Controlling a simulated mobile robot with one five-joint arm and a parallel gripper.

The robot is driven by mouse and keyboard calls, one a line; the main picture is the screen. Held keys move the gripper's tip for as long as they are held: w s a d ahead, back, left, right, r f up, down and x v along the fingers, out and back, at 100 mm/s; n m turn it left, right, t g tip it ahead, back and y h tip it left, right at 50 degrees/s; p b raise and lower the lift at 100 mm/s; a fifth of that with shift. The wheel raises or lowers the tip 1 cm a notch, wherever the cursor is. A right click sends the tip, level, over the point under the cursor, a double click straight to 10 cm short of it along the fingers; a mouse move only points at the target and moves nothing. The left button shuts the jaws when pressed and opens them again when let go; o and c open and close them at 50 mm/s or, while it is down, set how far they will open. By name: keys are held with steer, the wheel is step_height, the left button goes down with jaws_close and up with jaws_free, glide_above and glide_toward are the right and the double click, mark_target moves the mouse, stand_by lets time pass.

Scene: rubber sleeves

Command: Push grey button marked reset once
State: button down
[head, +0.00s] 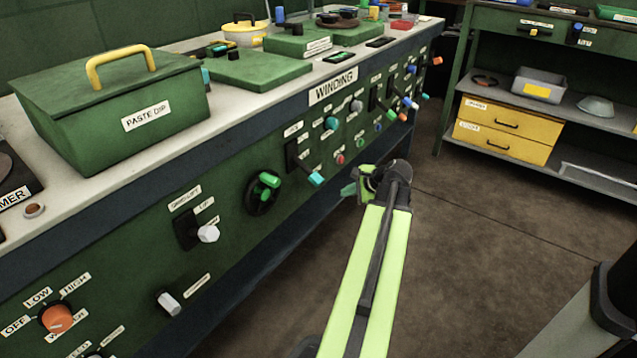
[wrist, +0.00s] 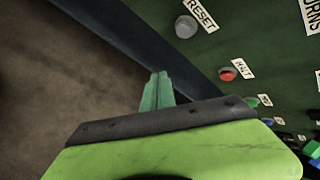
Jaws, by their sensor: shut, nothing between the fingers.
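The grey button (wrist: 186,27) sits on the dark green panel in the wrist view, beside a white label (wrist: 201,14) reading RESET. I cannot pick this button out surely in the head view. My gripper (wrist: 160,76) is shut and empty, its green fingers together. In the wrist view the fingertips lie below and a little left of the grey button, apart from it. In the head view my gripper (head: 350,190) is in front of the panel's lower edge, over the floor side.
A red button (wrist: 228,74) marked HALT is close to the grey one. In the head view, levers, knobs and buttons crowd the WINDING panel (head: 230,235), including a cyan-handled lever (head: 315,178). Open brown floor (head: 480,240) lies to the right, before a shelf unit with yellow drawers (head: 503,130).

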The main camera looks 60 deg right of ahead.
steer(key=w, duration=0.7)
steer(key=shift+w+d, duration=0.1)
stand_by(1.9)
steer(key=shift+w, duration=0.35)
steer(key=shift+w, duration=0.35)
stand_by(0.4)
steer(key=shift+s, duration=0.8)
steer(key=s, duration=0.5)
stand_by(0.4)
